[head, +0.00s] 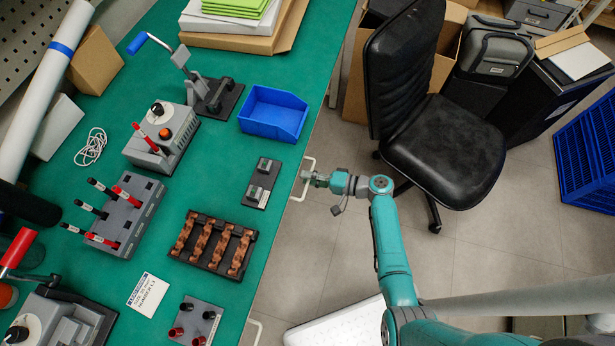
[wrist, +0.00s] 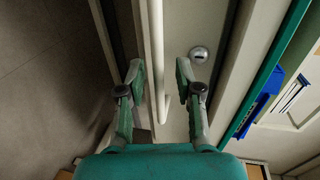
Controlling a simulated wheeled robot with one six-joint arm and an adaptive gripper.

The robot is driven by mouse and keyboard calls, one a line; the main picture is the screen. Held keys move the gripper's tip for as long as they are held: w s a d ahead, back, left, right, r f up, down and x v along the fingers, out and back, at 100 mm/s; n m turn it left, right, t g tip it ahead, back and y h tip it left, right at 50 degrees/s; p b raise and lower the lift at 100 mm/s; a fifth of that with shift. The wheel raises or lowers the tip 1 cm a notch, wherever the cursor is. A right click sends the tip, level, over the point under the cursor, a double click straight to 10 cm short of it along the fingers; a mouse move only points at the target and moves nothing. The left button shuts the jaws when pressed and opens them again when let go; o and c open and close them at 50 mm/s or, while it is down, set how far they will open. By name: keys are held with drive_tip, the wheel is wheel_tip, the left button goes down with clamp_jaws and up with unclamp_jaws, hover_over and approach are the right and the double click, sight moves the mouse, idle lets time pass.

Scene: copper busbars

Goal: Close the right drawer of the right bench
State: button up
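The bench (head: 283,196) with a green top runs down the left of the head view. A pale drawer handle (head: 296,190) sticks out from its right edge, with my gripper (head: 308,178) at it. In the wrist view the handle (wrist: 157,60) is a long pale bar lying between my two fingers. My gripper (wrist: 160,85) is open, with visible space between each fingertip and the bar. The pale drawer front (wrist: 180,35) carries a round lock (wrist: 199,54). In the head view the bench top hides the drawer body, and I cannot tell how far it is open.
A second handle (head: 257,328) shows lower along the same edge. A black office chair (head: 440,150) stands right of my gripper. A blue bin (head: 273,112) and a dark tray of copper busbars (head: 213,245) are on the bench.

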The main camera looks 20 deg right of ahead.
drive_tip(key=v, duration=1.1)
drive_tip(key=shift+s+d, duration=0.1)
drive_tip(key=s+a+f+h, duration=0.4)
drive_tip(key=s, duration=0.3)
drive_tip(key=s+a+f+h, duration=0.3)
drive_tip(key=s+a+f, duration=0.15)
drive_tip(key=s, duration=0.25)
drive_tip(key=s+d+r+h, duration=0.1)
drive_tip(key=s+r+h, duration=0.3)
drive_tip(key=s, duration=0.5)
drive_tip(key=s+r+n+t, duration=0.3)
drive_tip(key=s+r, duration=0.1)
drive_tip(key=r, duration=0.9)
drive_tip(key=s+d+r+n+t+h, duration=0.1)
drive_tip(key=s+r+n, duration=0.3)
drive_tip(key=r, duration=1)
drive_tip(key=shift+s+d+r+t+h, duration=0.25)
drive_tip(key=shift+s+t, duration=0.3)
drive_tip(key=shift+t, duration=0.35)
